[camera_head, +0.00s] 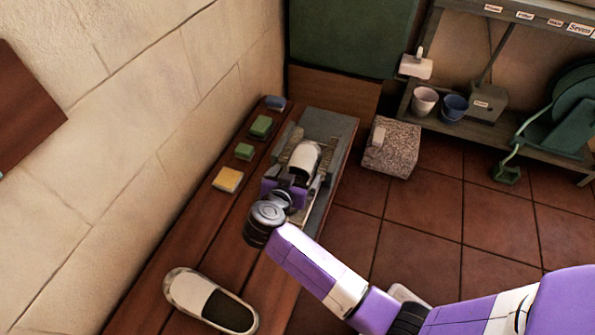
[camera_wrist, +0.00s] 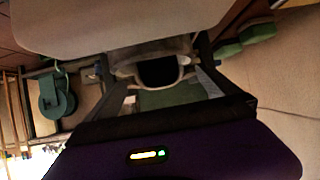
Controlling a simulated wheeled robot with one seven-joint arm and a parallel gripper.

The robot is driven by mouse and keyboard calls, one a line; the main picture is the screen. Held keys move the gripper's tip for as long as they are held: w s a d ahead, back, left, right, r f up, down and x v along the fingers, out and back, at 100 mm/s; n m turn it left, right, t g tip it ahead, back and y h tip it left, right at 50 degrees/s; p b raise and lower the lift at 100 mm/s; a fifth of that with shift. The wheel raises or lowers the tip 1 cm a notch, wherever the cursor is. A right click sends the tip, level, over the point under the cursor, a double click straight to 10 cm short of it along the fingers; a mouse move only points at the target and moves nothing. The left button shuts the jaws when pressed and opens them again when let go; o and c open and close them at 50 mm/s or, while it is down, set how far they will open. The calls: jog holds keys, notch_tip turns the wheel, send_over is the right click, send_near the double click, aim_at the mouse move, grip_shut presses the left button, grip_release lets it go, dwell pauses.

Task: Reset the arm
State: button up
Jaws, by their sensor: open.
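My purple arm reaches over the wooden bench in the head view, and my gripper (camera_head: 290,187) is over the near end of a grey basin (camera_head: 343,129). A white slip-on shoe (camera_head: 304,154) with a dark opening is at the basin, just beyond my gripper. My gripper (camera_wrist: 157,62) is open in the wrist view, with its fingers spread. A large pale surface fills the top of that view; I cannot tell what it is. Whether the fingers touch the shoe is not clear. A second white shoe (camera_head: 190,290) lies at the bench's near end.
A yellow block (camera_head: 228,179), two green blocks (camera_head: 261,126) and a blue one (camera_head: 275,103) lie along the wall side of the bench (camera_head: 195,225). A speckled stone block (camera_head: 393,148) stands on the tiles. A shelf (camera_head: 480,125) holds two pots. The tiled floor is mostly clear.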

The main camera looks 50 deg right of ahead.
jog(key=p+v, duration=0.1)
jog(key=v, duration=0.4)
jog(key=shift+s+a+r, duration=0.1)
jog(key=shift+a+r, duration=0.1)
jog(key=shift+a, duration=0.05)
